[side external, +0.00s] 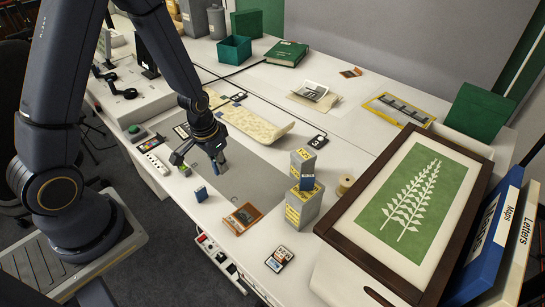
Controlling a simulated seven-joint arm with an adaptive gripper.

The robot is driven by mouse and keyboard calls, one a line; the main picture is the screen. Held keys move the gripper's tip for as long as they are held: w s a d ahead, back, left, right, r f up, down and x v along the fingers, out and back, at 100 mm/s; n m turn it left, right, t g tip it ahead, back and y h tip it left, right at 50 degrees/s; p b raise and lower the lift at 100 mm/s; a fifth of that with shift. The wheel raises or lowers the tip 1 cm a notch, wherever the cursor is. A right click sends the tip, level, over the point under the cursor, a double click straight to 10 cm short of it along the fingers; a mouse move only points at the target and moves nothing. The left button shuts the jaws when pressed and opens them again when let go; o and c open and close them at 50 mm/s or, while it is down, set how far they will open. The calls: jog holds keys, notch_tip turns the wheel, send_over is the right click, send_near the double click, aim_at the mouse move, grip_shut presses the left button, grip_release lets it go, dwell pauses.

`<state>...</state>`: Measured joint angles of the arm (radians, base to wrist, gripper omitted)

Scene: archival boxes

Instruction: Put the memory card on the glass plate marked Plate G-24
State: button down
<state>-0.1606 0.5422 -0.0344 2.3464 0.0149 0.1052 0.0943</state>
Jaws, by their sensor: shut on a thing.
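My gripper (204,153) is above the near part of the grey mat (258,180), pointing down. It is shut on a small dark blue piece (221,158) that looks like the memory card; the fingers partly hide it. A brown-framed plate (242,218) lies flat near the table's front edge, to the right of and nearer than my gripper. Another small plate with pictures (279,259) lies farther right by the edge. Their markings are too small to read, so I cannot tell which is Plate G-24.
A small blue block (201,194) stands just below my gripper in the picture. Grey boxes with yellow labels (302,205) are stacked right of the mat. A large framed fern picture (408,205) fills the right. A cream scroll (252,124) lies behind the mat.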

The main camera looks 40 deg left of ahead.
jog(key=shift+s+r, duration=0.2)
jog(key=shift+s, duration=0.2)
jog(key=w+a+r+n, duration=0.1)
jog(key=w+a+n, duration=0.15)
jog(key=a, duration=0.45)
jog(key=w+a+n, duration=0.2)
jog(key=a+n, duration=0.1)
jog(key=a, duration=0.3)
jog(key=s+a+n+y, duration=0.1)
jog(key=s+a+n, duration=0.3)
jog(key=a, duration=0.9)
send_over(189, 136)
jog(key=shift+m+g, duration=0.3)
jog(key=shift+m, duration=0.05)
notch_tip(189, 136, down, 9)
jog(key=shift+f, duration=0.1)
jog(key=shift+w+a+f, duration=0.4)
jog(key=shift+w+f, duration=0.15)
jog(key=shift+f, duration=1.5)
jog(key=shift+f, duration=0.1)
